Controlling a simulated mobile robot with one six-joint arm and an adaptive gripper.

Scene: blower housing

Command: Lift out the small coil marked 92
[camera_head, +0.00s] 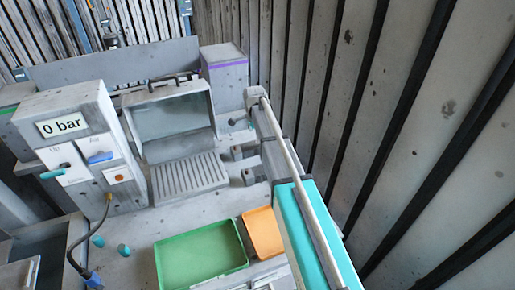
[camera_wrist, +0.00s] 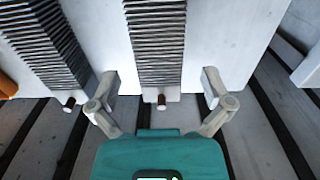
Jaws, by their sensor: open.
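No number 92 is readable in either view, so I cannot tell which thing is the small coil. In the wrist view, a dark finned block (camera_wrist: 158,45) with a small brown stub at its near end lies straight ahead. A second dark finned block (camera_wrist: 42,40) lies to its left, with a similar stub. My gripper (camera_wrist: 160,77) is open, its fingers spread to either side of the nearer end of the middle block. It grips nothing. In the head view my gripper cannot be clearly made out.
A green tray (camera_head: 203,258) and an orange tray (camera_head: 263,233) sit at the front of the bench. A panel reading 0 bar (camera_head: 62,125) stands left. An open lid (camera_head: 172,117) stands behind a ribbed plate (camera_head: 188,176). A slatted wall (camera_head: 430,120) rises at right.

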